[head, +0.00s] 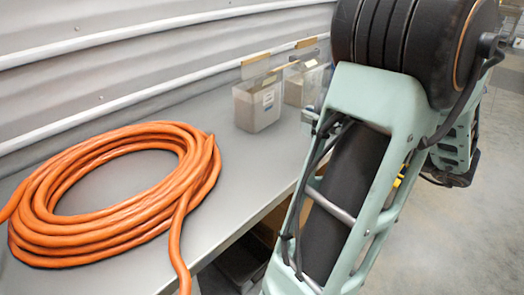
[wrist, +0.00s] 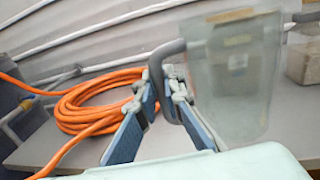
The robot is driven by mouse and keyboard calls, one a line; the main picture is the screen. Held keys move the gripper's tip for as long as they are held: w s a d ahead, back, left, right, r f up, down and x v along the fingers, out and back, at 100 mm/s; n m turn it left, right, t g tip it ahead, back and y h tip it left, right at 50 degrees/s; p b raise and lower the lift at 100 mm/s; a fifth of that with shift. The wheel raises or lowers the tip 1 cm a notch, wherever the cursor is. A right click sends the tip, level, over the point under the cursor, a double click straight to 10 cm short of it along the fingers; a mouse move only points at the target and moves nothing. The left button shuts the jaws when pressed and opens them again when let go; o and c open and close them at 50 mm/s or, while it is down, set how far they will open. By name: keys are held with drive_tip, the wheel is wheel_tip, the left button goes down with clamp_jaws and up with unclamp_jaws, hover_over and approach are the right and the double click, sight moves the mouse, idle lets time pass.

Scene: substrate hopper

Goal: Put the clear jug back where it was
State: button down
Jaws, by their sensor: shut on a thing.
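The clear jug (wrist: 238,85) is large in the wrist view, right of centre, with a grey handle (wrist: 157,65) on its left side. It looks upright and see-through, and I make out no contents. My gripper (wrist: 161,88) has its two blue fingers closed on the handle. The jug appears in front of the grey bench; whether its base touches anything I cannot tell. In the head view my own arm fills the right side, and neither the gripper nor the jug can be made out.
A coil of orange hose (head: 120,190) lies on the grey bench (head: 225,165). Two clear bins with pale contents, a nearer one (head: 257,108) and a farther one (head: 298,90), stand along the corrugated wall. Bench surface between hose and bins is clear.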

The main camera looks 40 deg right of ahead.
drive_tip(key=shift+w+a+f+b, duration=0.45)
drive_tip(key=shift+w+a+f, duration=0.3)
drive_tip(key=shift+w+f, duration=1.3)
drive_tip(key=shift+w+a+f+b, duration=0.45)
drive_tip(key=shift+w+a+f, duration=0.35)
drive_tip(key=shift+w+f, duration=1.25)
drive_tip(key=shift+w+a+f+b, duration=0.45)
drive_tip(key=shift+w+a+f, duration=0.3)
drive_tip(key=shift+w+f, duration=1.3)
drive_tip(key=shift+s+f, duration=0.1)
drive_tip(key=shift+s, duration=0.05)
drive_tip(key=shift+f, duration=0.15)
drive_tip(key=c, duration=2)
unclamp_jaws()
drive_tip(key=shift+c, duration=0.2)
